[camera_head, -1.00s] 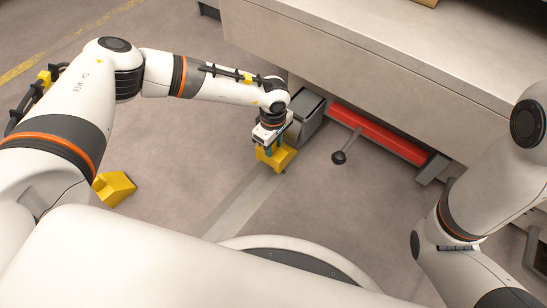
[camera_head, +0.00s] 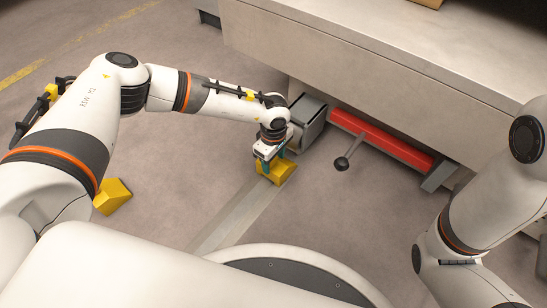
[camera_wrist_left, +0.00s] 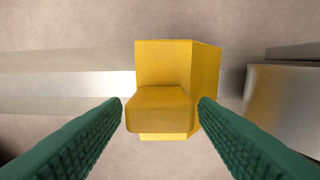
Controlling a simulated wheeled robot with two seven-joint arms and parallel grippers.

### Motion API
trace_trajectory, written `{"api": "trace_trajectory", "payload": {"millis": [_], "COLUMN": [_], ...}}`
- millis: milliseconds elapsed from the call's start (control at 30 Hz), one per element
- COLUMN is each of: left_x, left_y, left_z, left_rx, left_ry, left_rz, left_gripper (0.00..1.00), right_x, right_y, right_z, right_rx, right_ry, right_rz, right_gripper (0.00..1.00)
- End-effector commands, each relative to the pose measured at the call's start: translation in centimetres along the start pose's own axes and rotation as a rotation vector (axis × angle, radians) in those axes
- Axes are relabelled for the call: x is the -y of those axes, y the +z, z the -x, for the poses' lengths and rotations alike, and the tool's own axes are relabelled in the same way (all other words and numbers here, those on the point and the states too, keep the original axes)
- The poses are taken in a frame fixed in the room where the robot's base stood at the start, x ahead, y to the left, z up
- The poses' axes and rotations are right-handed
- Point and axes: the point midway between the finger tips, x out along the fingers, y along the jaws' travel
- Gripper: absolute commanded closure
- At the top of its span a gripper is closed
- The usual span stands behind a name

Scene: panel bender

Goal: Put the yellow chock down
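The yellow chock (camera_head: 281,173) is on the floor under my left gripper, beside the grey end box of the machine. In the left wrist view the yellow chock (camera_wrist_left: 160,108) lies between the two green fingers, with a narrow gap at its left side. The right finger is very close to the chock's other side. My left gripper (camera_head: 274,164) points down and looks open around it. In the left wrist view the fingertips of my left gripper (camera_wrist_left: 160,105) stand either side of the chock. My right arm shows at the right, but its gripper is out of view.
A second yellow chock (camera_head: 112,196) lies on the floor at the left, near my left arm. A red bar (camera_head: 380,138) and a black-knobbed lever (camera_head: 342,163) are right of the held spot. The grey machine (camera_head: 380,75) overhangs behind. The floor between is free, with a pale strip.

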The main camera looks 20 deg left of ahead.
Motion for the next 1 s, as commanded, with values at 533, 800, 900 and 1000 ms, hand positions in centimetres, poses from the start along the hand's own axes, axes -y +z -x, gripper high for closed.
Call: {"api": "trace_trajectory", "payload": {"millis": [533,800,900,1000], "left_x": [0.0,0.0,0.0,0.0], "left_y": [0.0,0.0,0.0,0.0], "left_z": [7.3,11.6,12.2,12.4], "left_rx": [-0.001,0.0,0.0,0.0], "left_ry": [-0.001,0.0,0.0,0.0], "left_rz": [0.0,0.0,0.0,0.0], "left_gripper": [0.46,0.46,0.46,0.46], "right_x": [1.0,1.5,1.5,1.5], "right_y": [-1.7,-2.5,-2.6,-2.6], "right_z": [-4.7,-7.0,-7.3,-7.3], "right_rx": [0.0,0.0,0.0,0.0], "right_ry": [0.0,0.0,0.0,0.0], "right_rz": [0.0,0.001,0.001,0.001], "right_gripper": [0.65,0.65,0.65,0.65]}}
